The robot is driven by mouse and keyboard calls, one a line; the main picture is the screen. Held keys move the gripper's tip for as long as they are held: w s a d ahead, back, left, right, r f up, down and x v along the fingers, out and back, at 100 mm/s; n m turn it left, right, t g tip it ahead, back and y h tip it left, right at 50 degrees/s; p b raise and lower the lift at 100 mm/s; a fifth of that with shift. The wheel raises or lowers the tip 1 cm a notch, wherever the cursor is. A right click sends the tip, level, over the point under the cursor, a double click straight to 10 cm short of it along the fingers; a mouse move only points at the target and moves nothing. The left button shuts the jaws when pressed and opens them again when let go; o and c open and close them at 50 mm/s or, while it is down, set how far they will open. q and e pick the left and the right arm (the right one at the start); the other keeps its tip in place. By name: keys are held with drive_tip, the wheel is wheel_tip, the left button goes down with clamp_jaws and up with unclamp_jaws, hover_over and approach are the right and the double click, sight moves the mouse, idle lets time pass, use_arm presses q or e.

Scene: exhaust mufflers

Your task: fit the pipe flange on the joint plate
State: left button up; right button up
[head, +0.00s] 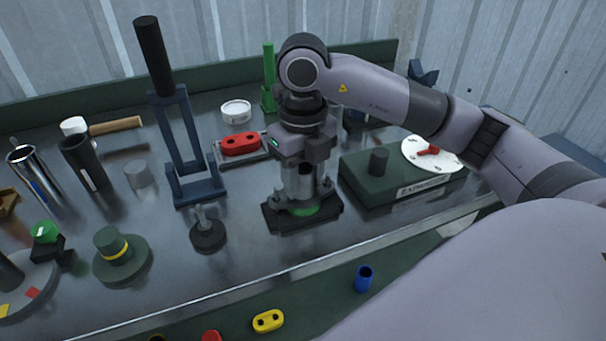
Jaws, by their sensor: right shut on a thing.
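My right gripper (300,160) points straight down near the middle of the bench in the head view. It is shut on a silver cylindrical pipe piece (298,185), which I take to be the pipe flange. The pipe stands upright over a dark plate (327,212) with bolts or studs around it and a green face, apparently the joint plate. The pipe's lower end is close to the plate; I cannot tell whether it touches or is seated. The gripper hides its top. My left gripper is not in view.
A dark blue press-like stand (181,150) is at left, a red two-hole part (241,143) behind. A dark green box (400,180) with a white dial stands close at right. A small dark knob (208,233) is front left. The bench front between is clear.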

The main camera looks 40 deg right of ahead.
drive_tip(key=o, duration=1.1)
